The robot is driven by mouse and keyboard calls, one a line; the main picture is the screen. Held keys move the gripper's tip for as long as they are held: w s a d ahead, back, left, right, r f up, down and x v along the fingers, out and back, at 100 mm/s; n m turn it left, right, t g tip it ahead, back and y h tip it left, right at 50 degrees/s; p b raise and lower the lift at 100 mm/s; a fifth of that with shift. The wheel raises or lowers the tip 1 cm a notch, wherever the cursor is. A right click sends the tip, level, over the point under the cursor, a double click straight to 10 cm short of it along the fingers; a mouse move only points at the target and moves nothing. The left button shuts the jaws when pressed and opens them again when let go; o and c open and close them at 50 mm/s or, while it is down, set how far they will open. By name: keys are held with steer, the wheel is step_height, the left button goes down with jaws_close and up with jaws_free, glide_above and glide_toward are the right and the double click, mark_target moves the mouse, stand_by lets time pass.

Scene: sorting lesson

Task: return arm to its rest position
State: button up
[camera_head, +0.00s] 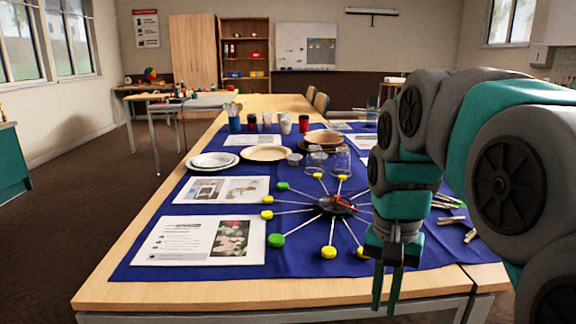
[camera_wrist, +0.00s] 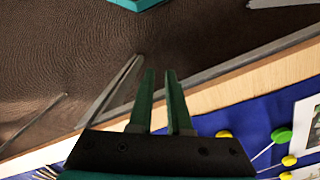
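My gripper (camera_head: 387,290) hangs from my teal and grey arm at the right, fingers pointing down, over the front edge of the table (camera_head: 205,293). In the wrist view my gripper (camera_wrist: 160,75) has its two fingers a little apart, with nothing between them. The table's wooden edge and the brown floor (camera_wrist: 60,50) lie beyond the fingers there. My arm hides part of the right side of the table.
A blue cloth (camera_head: 300,263) covers much of the table. A black hub (camera_head: 337,204) with spokes and yellow and green knobs stands left of my gripper. Floor at left is clear.

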steer(key=s+f+n+g, duration=0.1)
steer(key=s+f+n, duration=0.4)
steer(key=s+f, duration=0.9)
steer(key=s, duration=0.4)
steer(key=shift+s+a+f+n, duration=0.15)
steer(key=shift+s+a+n, duration=0.05)
steer(key=shift+a+n, duration=0.1)
stand_by(0.6)
